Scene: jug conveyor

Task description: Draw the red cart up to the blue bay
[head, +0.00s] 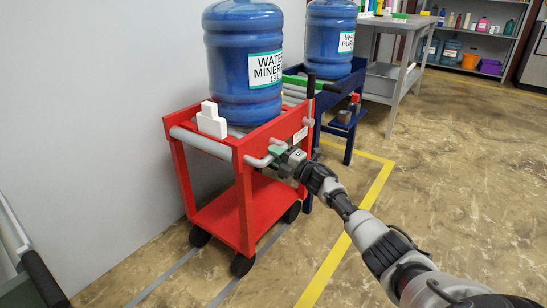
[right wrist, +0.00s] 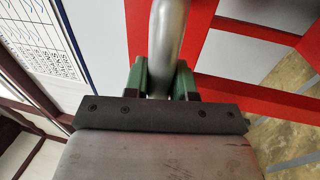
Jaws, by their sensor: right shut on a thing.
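The red cart (head: 247,212) stands on dark wheels against the grey wall in the head view, with a large blue water jug (head: 243,60) upright on its top. My right gripper (head: 277,151) is shut on the cart's grey tube handle (head: 258,161) at its right side. In the right wrist view, the handle (right wrist: 167,35) runs between the green finger pads of the gripper (right wrist: 165,80). The blue bay (head: 349,143) stands just behind the cart, with another jug (head: 330,40) on it. The cart hides any gap between them. My left gripper is out of view.
Yellow floor lines (head: 345,235) run along the right of the cart, and grey strips (head: 245,275) lie beneath it. A white stop block (head: 211,121) sits on the cart's near edge. A grey table (head: 387,75) and shelves stand farther back. The floor to the right is clear.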

